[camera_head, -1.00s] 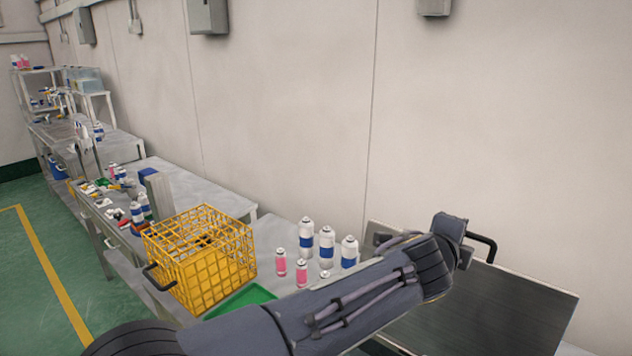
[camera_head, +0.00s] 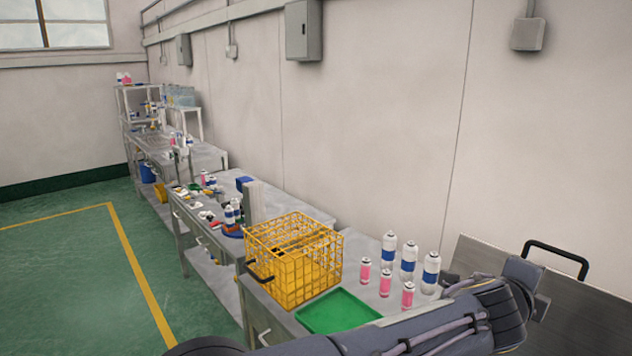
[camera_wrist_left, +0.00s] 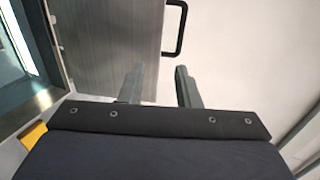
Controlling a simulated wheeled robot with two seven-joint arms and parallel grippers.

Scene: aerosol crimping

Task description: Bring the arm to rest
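My left arm crosses the bottom right of the head view, and its wrist end is in front of a dark metal panel (camera_head: 590,300). Its fingers are not clear there. In the left wrist view, my left gripper (camera_wrist_left: 159,80) has its two fingers apart with nothing between them. The panel (camera_wrist_left: 105,45) and its black handle (camera_wrist_left: 181,30) show beyond the fingers. My right gripper is in neither view.
A yellow wire basket (camera_head: 292,262) and a green tray (camera_head: 338,312) are on the near bench. White-and-blue cans (camera_head: 408,262) and smaller pink cans (camera_head: 366,271) stand upright near my arm. More benches run along the wall. Green floor at left is clear.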

